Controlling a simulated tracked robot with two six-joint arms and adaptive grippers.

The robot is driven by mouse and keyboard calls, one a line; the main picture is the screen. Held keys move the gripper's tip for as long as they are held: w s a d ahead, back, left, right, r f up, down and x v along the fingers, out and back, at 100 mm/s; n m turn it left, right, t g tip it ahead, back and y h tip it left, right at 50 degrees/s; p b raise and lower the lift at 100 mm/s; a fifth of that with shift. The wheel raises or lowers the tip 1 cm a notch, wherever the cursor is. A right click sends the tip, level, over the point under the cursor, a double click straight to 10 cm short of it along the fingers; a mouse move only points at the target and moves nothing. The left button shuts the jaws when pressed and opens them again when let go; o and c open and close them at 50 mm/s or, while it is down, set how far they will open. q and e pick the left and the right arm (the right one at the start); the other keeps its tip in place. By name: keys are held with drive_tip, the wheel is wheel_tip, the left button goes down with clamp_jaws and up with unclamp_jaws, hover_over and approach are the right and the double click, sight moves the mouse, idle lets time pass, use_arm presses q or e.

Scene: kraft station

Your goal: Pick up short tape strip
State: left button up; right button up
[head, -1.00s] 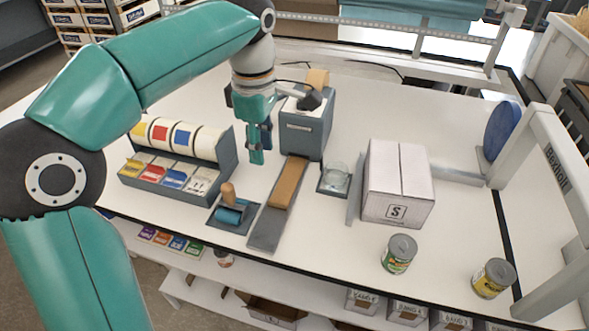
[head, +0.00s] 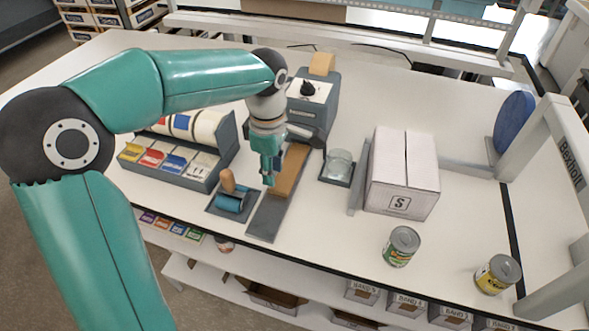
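A short brown tape strip (head: 289,174) lies on a grey ramp (head: 265,220) in front of the grey tape dispenser (head: 318,103). My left gripper (head: 269,180) points down at the left edge of the strip, with its fingertips close to it. I cannot tell whether they touch it or how far apart the fingers are. The arm and gripper hide part of the strip's left side and part of the dispenser's front. My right gripper is not in view.
A roller (head: 230,200) on a grey pad and a label dispenser (head: 175,165) stand at left. A glass jar (head: 340,163), a white box (head: 403,175) marked S and two cans, one green-labelled (head: 401,246) and one yellow-labelled (head: 497,275), are at right. The front middle is clear.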

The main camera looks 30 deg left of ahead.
sight(275, 194)
use_arm(q)
wheel_tip(275, 194, down, 5)
drive_tip(key=shift+p, duration=0.5)
clamp_jaws()
